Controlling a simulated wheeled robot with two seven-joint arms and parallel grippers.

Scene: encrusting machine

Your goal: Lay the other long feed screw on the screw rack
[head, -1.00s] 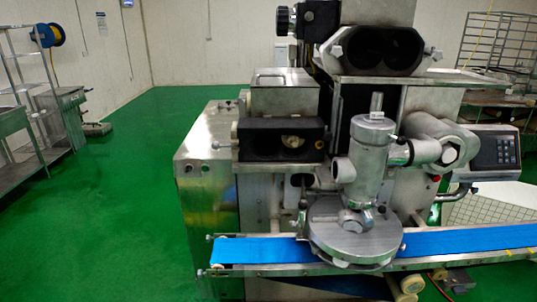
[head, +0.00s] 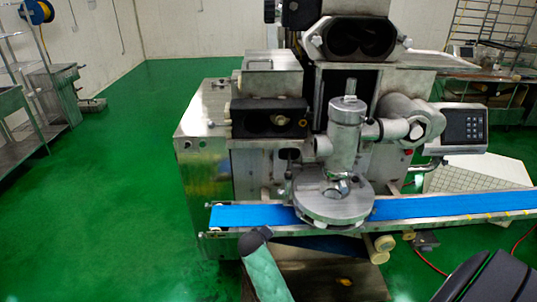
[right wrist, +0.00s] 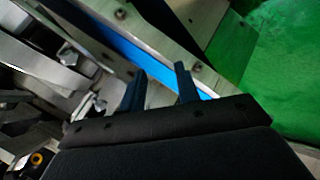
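I cannot make out a long feed screw or a screw rack in either view. The encrusting machine (head: 205,135) stands ahead. Its upper twin-bore housing (head: 362,38) looks dark inside. A lower black housing (head: 268,119) shows a small light part in its opening. In the right wrist view my right gripper (right wrist: 160,70) has two dark fingers standing apart, with nothing seen between them. A dark shape at the bottom right of the head view seems to be my right arm. My left gripper is not in view.
A blue conveyor belt (head: 455,207) crosses in front of the machine, under a round metal disc (head: 332,205). A teal cylinder with a dark end (head: 266,276) rises below the belt; I cannot tell what it is. Green floor (head: 110,220) lies clear at left.

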